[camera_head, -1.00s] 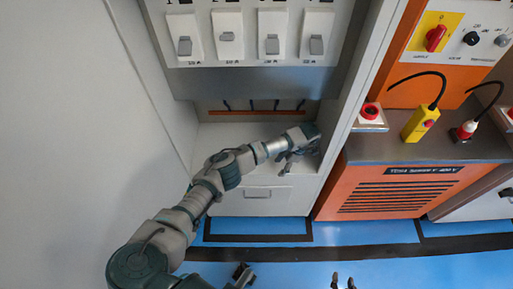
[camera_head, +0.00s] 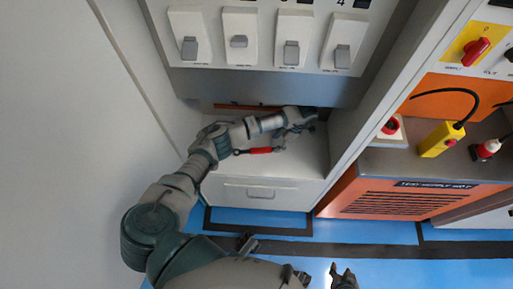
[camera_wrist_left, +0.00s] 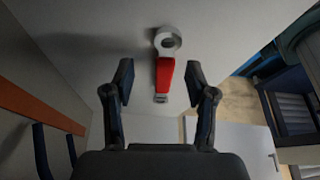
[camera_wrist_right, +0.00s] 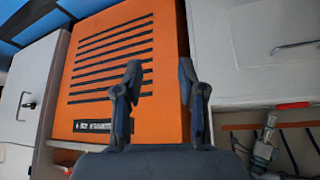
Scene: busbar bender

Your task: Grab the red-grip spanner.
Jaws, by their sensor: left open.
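The red-grip spanner (camera_head: 260,150) lies on the pale shelf (camera_head: 300,165) inside the cabinet, its ring end to the left. In the left wrist view the spanner (camera_wrist_left: 165,75) shows its grey ring above and its red grip between the fingers. My left gripper (camera_head: 296,131) is open beside the spanner's right end, with a gap between each finger and the red grip in its wrist view. My right gripper (camera_head: 343,273) is low in front of the cabinet. In its wrist view its fingers (camera_wrist_right: 160,78) are apart and empty, facing an orange unit.
White breaker switches (camera_head: 240,40) hang above the shelf. A drawer (camera_head: 262,192) is below it. The cabinet's right side wall (camera_head: 385,95) borders the shelf. The orange test supply (camera_head: 400,200) stands at the right, with a yellow pendant (camera_head: 440,139) on top.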

